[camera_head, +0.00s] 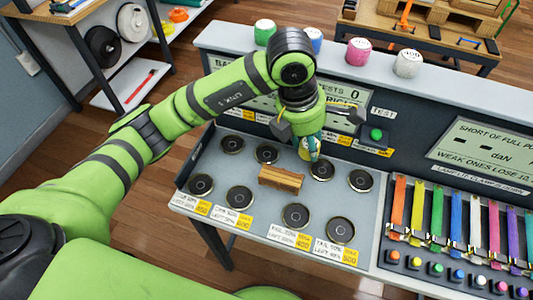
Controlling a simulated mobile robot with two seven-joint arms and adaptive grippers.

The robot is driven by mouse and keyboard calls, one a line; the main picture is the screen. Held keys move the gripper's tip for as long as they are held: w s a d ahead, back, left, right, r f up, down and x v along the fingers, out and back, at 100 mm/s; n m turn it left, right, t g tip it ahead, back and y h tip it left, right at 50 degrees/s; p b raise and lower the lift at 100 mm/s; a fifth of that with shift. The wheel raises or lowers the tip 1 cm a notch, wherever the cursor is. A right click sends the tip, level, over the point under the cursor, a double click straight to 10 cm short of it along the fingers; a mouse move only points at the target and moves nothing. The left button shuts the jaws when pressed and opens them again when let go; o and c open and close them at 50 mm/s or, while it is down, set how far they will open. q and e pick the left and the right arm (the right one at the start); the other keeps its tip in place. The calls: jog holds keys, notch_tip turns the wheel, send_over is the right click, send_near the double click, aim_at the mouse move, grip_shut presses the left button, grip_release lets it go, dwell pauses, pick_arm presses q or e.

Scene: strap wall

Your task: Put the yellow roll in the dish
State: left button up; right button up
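My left gripper (310,147) points down above the back of the tray, near the back right dish (321,170). My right gripper is not in view.
A wooden block (281,179) stands mid-tray. Green (265,31), blue (313,41), pink (358,51) and white (407,63) rolls stand on the upper ledge. Coloured straps (437,211) fill the right side. A green button (376,134) is right of my gripper.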

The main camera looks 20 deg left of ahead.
pick_arm(q)
jog(key=shift+n, duration=0.3)
jog(key=w+a+f+p, duration=0.1)
jog(key=a+f, duration=0.1)
jog(key=a, duration=0.1)
jog(key=w+a+f+p, duration=0.1)
jog(key=a+f, duration=0.1)
jog(key=a, duration=0.2)
jog(key=w+a+f+p, duration=0.2)
jog(key=a, duration=0.1)
jog(key=shift+a+f, duration=0.3)
jog(key=shift+f, duration=0.1)
jog(key=p+x, duration=0.1)
jog(key=x, duration=0.2)
jog(key=shift+s+a+p, duration=0.15)
jog(key=shift+a+p, duration=0.15)
jog(key=shift+p, duration=0.05)
jog(key=shift+f, duration=0.65)
jog(key=shift+f, duration=0.1)
jog(key=o, duration=1.2)
jog(key=shift+c, duration=0.2)
